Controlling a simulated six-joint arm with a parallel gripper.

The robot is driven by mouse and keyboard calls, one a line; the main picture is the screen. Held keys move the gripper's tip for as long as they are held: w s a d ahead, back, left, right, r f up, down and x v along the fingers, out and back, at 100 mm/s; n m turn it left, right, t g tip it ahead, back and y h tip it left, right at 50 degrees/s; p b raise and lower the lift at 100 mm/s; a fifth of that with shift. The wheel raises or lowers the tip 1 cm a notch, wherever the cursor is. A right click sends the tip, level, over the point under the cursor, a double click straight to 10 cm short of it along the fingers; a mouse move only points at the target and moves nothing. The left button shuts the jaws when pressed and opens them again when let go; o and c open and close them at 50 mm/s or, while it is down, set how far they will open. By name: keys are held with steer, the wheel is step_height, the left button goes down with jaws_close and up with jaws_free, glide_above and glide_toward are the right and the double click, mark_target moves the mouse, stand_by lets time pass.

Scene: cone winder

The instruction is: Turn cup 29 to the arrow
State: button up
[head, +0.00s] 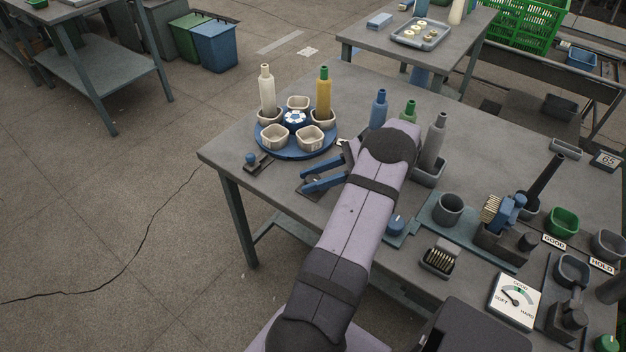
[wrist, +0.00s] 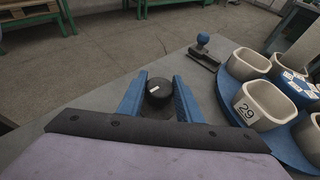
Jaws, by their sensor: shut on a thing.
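Cup 29 (wrist: 262,104) is a pale square cup on the blue turntable (wrist: 231,100), its number facing my gripper in the wrist view. In the head view it appears to be the front right cup (head: 310,136) on the turntable (head: 290,153). My gripper (wrist: 158,95) is shut on a round black knob (wrist: 157,88) with a white mark on top, beside the turntable. In the head view my gripper (head: 322,178) stands in front of the turntable. A small white mark (head: 342,141) lies right of the turntable; I cannot tell if it is the arrow.
A small lever with a blue ball (head: 250,158) stands left of the turntable. A cream bottle (head: 267,95) and a yellow bottle (head: 323,95) stand in rear cups. More bottles, trays and a dial gauge (head: 516,298) fill the bench to the right.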

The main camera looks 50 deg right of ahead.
mark_target(313, 179)
steer(key=shift+n+g+y, duration=0.3)
steer(key=shift+n+y, duration=0.1)
steer(key=o, duration=1)
steer(key=shift+o, duration=0.2)
steer(key=shift+r, duration=5.05)
